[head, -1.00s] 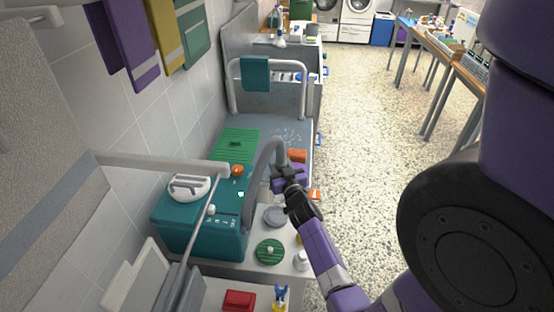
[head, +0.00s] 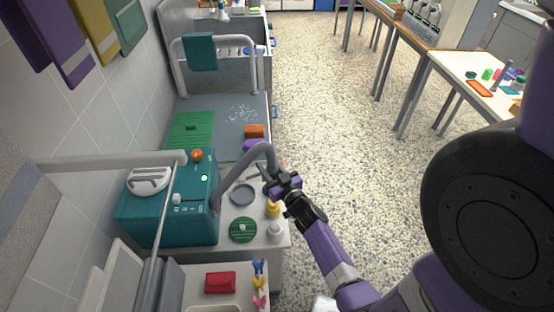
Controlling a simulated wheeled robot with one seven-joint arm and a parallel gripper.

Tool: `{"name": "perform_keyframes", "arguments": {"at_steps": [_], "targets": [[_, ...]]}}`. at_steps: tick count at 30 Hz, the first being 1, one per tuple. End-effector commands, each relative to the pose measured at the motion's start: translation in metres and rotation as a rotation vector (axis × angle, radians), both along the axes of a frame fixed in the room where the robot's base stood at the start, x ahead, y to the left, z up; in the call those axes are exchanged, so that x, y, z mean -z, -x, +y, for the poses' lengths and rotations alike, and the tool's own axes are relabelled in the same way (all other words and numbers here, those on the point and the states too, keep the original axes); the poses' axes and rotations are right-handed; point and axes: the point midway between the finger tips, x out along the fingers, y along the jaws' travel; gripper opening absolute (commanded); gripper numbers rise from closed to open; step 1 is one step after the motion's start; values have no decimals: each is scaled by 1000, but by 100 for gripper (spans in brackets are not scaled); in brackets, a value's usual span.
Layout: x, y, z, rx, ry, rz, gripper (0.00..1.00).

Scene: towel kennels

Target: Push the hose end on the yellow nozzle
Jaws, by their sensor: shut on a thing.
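The grey hose (head: 262,150) rises from the side of the teal machine (head: 165,218) and arches over to my gripper (head: 281,187). My gripper is shut on the hose near its far end, above the front edge of the counter. The hose end itself is mostly hidden by the jaws. A small yellow thing (head: 273,209) stands just below my gripper at the counter edge, partly covered. It may be the yellow nozzle, but its shape is unclear. I cannot tell whether the hose end touches anything.
A green disc (head: 243,230), a grey round dish (head: 242,194) and a white bottle (head: 276,232) stand close by. A red box (head: 220,282) and small coloured clips (head: 259,283) lie nearer. The speckled floor (head: 340,110) to the right is clear.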

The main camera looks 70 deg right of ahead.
Motion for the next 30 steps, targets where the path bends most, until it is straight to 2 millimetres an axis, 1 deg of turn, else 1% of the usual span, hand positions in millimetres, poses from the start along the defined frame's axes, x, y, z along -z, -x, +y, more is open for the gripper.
{"name": "perform_keyframes", "arguments": {"at_steps": [5, 11, 30], "targets": [[0, -1, 1, -7, 1, -2, 0], [11, -1, 1, -6, 1, -2, 0], [65, -1, 1, -7, 2, -1, 0]]}}
